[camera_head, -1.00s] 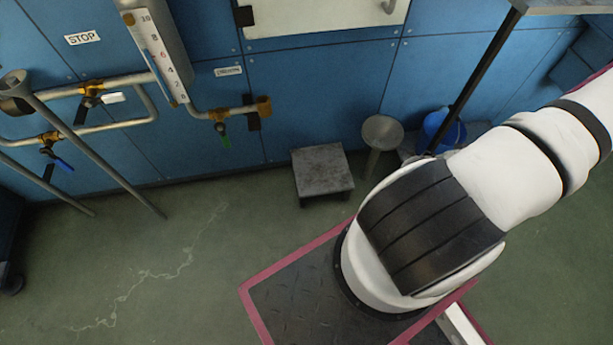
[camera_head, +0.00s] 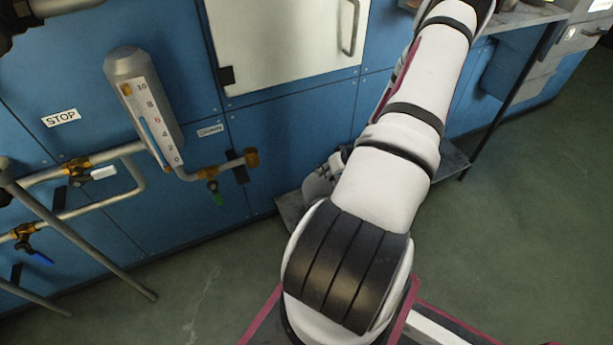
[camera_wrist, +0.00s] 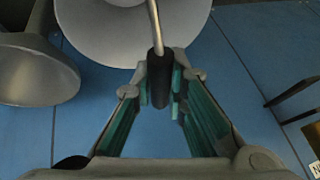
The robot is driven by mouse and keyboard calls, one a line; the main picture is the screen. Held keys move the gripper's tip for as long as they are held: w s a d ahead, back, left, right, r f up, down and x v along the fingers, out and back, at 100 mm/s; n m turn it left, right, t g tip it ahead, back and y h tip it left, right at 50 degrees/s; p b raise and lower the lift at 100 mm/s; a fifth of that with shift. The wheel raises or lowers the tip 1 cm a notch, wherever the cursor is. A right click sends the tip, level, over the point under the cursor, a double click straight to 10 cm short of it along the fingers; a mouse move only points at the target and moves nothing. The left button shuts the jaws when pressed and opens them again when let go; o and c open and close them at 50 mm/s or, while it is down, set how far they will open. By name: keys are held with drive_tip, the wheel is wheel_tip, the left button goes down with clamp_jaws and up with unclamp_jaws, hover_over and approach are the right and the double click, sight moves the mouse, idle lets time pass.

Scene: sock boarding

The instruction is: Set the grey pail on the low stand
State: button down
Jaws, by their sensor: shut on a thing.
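In the wrist view my gripper (camera_wrist: 162,92) is shut on the black grip of a thin wire handle. The handle runs up in front of a wide pale-grey round body, the grey pail (camera_wrist: 95,35), which is cut off by the top edge. In the head view my arm hides most of the low stand; a grey corner of the low stand (camera_head: 289,209) shows left of the arm. A grey rounded shape, seemingly the pail (camera_head: 317,187), shows just above that corner, partly behind my arm. I cannot tell whether it touches the stand.
A grey cone-shaped thing (camera_wrist: 38,70) stands close on the left in the wrist view. A grey table (camera_head: 520,16) stands at the upper right. Floor is open at right.

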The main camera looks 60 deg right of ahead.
drive_tip(key=b, duration=0.2)
hover_over(308, 182)
drive_tip(key=shift+w+d+f, duration=0.1)
drive_tip(key=shift+w+f, duration=0.05)
drive_tip(key=shift+f, duration=0.2)
drive_tip(key=shift+f+b, duration=1.25)
drive_tip(key=shift+f, duration=0.6)
drive_tip(key=c, duration=1.6)
unclamp_jaws()
